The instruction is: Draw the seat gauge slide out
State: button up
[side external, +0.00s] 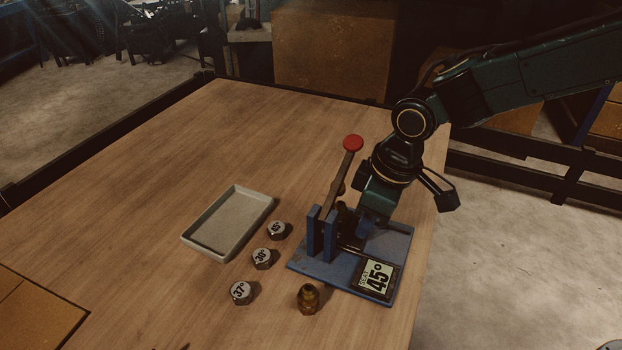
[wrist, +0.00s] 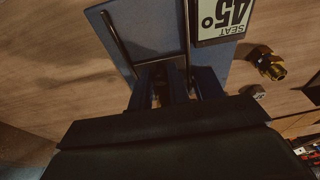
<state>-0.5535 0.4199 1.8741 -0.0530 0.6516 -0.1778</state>
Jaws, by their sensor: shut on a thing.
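The hose crimper has a blue base (side external: 318,262), blue upright posts (side external: 315,232) and a lever with a red knob (side external: 353,143). A sign reading "SEAT 45°" (side external: 376,279) sits at the front right of the base; it also shows upside down in the wrist view (wrist: 221,20). My gripper (side external: 362,236) is low over the base, right of the posts and behind the sign. It is shut on a part there, which I take to be the seat gauge slide; its fingertips and the held part are mostly hidden. Dark rods (wrist: 115,35) run along the base in the wrist view.
A brass fitting (side external: 308,298) stands in front of the base. Three round pieces marked with angles, one of them 37° (side external: 241,292), stand left of it. A shallow grey tray (side external: 194,242) lies farther left. The table's right edge is close to the base; its far left is clear.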

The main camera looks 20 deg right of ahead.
jog(key=shift+s+d+r, duration=0.1)
jog(key=shift+s+d, duration=2.2)
jog(key=shift+s, duration=0.1)
dwell(1.5)
jog(key=o, duration=1.6)
jog(key=shift+r, duration=4.45)
jog(key=shift+d, duration=0.1)
